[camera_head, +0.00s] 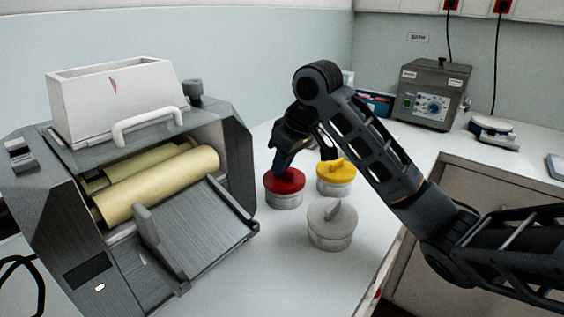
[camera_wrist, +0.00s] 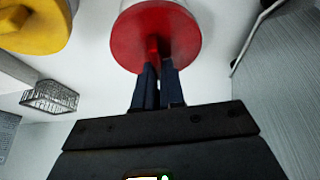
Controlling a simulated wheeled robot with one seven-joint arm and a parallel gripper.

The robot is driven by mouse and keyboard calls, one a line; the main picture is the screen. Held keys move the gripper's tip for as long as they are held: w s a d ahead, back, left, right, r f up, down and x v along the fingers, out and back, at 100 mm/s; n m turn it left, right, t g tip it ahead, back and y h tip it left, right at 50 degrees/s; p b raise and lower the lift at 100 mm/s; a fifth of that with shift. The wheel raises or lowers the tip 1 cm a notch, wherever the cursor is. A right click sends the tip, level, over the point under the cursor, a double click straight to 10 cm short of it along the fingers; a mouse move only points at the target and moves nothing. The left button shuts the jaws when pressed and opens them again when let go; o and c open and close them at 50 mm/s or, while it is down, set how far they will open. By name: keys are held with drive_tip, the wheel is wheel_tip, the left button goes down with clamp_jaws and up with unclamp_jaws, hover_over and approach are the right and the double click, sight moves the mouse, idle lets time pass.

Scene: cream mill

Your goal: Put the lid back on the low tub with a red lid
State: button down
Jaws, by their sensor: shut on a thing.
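The low tub (camera_head: 283,201) is a pale round tub standing on the white bench, right of the roller mill. The red lid (camera_head: 285,182) is at the tub's mouth and looks about level; I cannot tell whether it is fully seated. My gripper (camera_head: 283,168) comes down from above and is shut on the lid's upright red grip. The wrist view shows the red lid (camera_wrist: 186,42) with its grip between my two dark fingers (camera_wrist: 158,75). The fingers and arm hide part of the grip.
A yellow-lidded tub (camera_head: 336,181) stands close to the right, and a grey-lidded tub (camera_head: 331,232) stands nearer the front. The roller mill (camera_head: 215,125) rises on the left. A grey control box (camera_head: 431,93) stands at the back right. Bare bench lies in front.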

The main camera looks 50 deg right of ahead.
drive_tip(key=c, duration=1.1)
unclamp_jaws()
drive_tip(key=shift+c, duration=0.2)
drive_tip(key=shift+o, duration=0.3)
drive_tip(key=o, duration=0.4)
drive_tip(key=shift+r+p, duration=2.15)
drive_tip(key=shift+r, duration=0.15)
